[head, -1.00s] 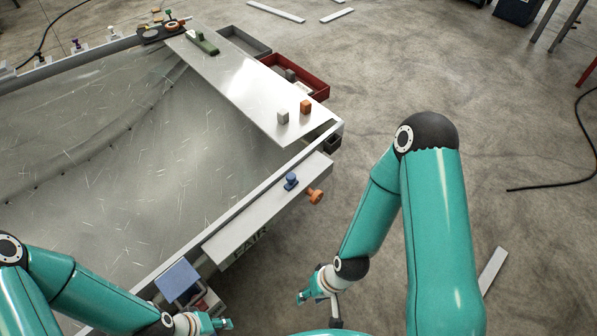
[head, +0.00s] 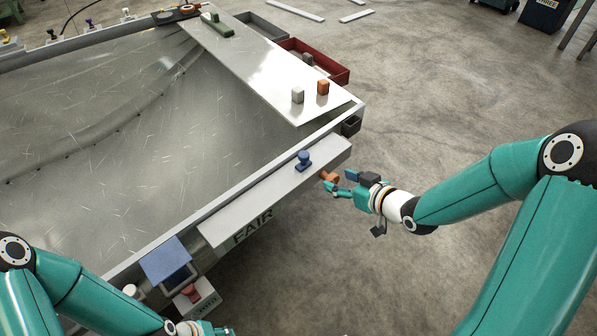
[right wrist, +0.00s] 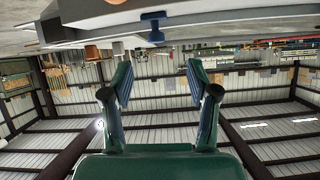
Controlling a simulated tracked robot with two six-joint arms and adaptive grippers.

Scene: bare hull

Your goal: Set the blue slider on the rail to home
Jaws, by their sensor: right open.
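The blue slider (head: 303,160) stands on the long grey rail plate (head: 245,210) along the near side of the hull, towards its right end. It also shows in the right wrist view (right wrist: 153,30), beyond the fingers. My right gripper (head: 342,183) is open with nothing between its fingers. In the head view it appears just right of the rail and slider, close to the orange knob. The right wrist view shows its two fingers (right wrist: 158,82) spread apart. My left gripper (head: 222,331) is partly cut off at the bottom edge, so its jaws are unclear.
A grey block (head: 297,95) and an orange block (head: 322,87) stand on a flat panel. A red tray (head: 335,76) sits beyond it. A blue panel (head: 166,260) stands near my left arm.

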